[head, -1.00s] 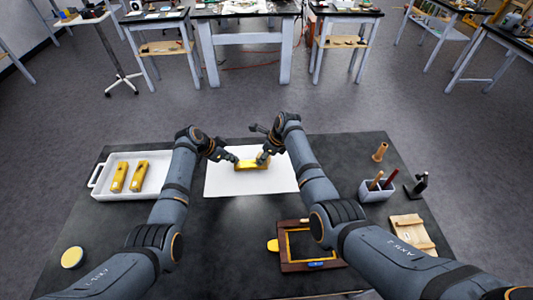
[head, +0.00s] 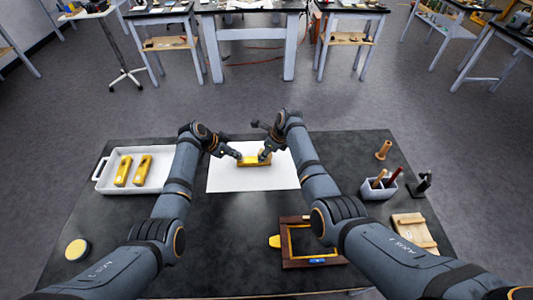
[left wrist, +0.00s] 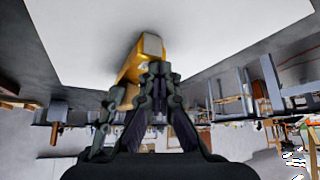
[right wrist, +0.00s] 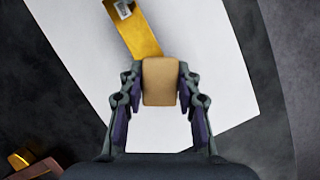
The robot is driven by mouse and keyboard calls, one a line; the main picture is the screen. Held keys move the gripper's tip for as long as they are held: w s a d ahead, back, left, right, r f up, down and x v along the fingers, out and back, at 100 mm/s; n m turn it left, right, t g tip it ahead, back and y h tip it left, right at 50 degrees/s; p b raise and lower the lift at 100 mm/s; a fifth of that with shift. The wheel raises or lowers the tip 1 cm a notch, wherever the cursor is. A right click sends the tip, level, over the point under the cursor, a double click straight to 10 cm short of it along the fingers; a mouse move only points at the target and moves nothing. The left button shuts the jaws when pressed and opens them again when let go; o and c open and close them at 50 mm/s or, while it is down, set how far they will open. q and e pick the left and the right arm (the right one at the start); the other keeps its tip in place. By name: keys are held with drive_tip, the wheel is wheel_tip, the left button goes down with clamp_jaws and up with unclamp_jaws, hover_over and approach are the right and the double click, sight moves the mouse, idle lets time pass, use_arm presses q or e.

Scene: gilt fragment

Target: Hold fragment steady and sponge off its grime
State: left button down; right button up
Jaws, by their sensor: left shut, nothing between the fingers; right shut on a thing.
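The gilt fragment (head: 246,163) is a narrow golden bar lying on a white sheet (head: 225,180). In the right wrist view the fragment (right wrist: 140,32) has a pale grey patch with dark marks near its far end. My right gripper (right wrist: 160,80) is shut on a tan sponge (right wrist: 160,85), which overlaps the near end of the fragment; whether it presses on it is hard to tell. My left gripper (head: 238,156) is shut and empty at the fragment's left end. In the left wrist view its fingertips (left wrist: 155,70) overlap the golden bar (left wrist: 132,70), apparently touching it.
A white tray (head: 101,183) with two yellow pieces stands at left, a round yellow-topped tin (head: 77,249) in front. A wooden frame (head: 285,262) lies front right. A tool holder (head: 376,191), a wooden peg (head: 383,149) and a wooden block (head: 414,230) sit at right.

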use_arm(q)
drive_tip(key=shift+s+f, duration=0.1)
drive_tip(key=shift+f, duration=0.05)
use_arm(e)
drive_tip(key=shift+a, duration=0.9)
drive_tip(key=shift+d, duration=1.6)
drive_tip(key=shift+a, duration=1.95)
drive_tip(key=shift+d, duration=2.2)
drive_tip(key=shift+a+r, duration=0.1)
drive_tip(key=shift+r, duration=4)
use_arm(q)
drive_tip(key=shift+w+r, duration=0.2)
drive_tip(key=shift+r, duration=0.9)
use_arm(e)
drive_tip(key=shift+w+f, duration=0.1)
use_arm(q)
drive_tip(key=shift+r, duration=2)
